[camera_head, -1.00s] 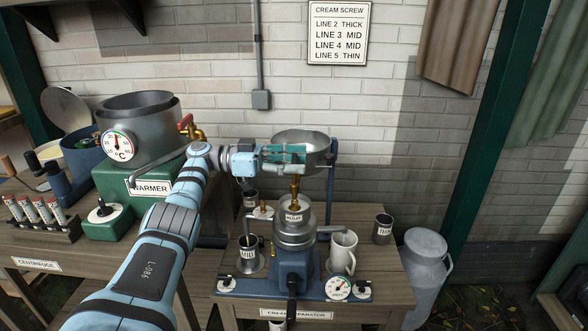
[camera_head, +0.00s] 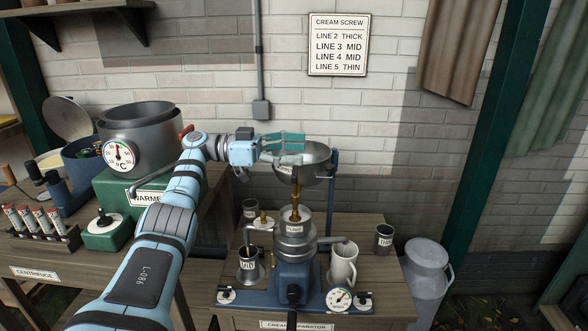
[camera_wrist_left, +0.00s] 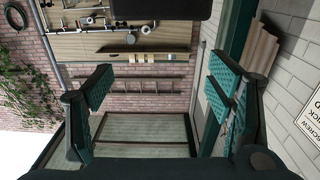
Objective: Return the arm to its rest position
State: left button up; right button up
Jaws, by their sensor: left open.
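My left arm (camera_head: 158,240) reaches in from the lower left in the head view. My left gripper (camera_head: 300,149) is in front of the upper part of the steel supply bowl (camera_head: 318,165) above the cream separator. Its green fingers look empty. In the left wrist view, the two finger pads (camera_wrist_left: 160,98) stand wide apart with nothing between them. Whether the gripper touches the bowl cannot be told from the head view. My right gripper is not in view.
The blue cream separator (camera_head: 295,270) stands below the bowl, with a white mug (camera_head: 343,264) and dark cups around it. The warmer (camera_head: 110,188) with its steel pot (camera_head: 150,135) is at the left. A milk can (camera_head: 427,275) stands at the right.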

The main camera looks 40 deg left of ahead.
pick_arm(q)
notch_tip(320, 180, up, 5)
jog(key=shift+f, duration=0.2)
dwell(0.3)
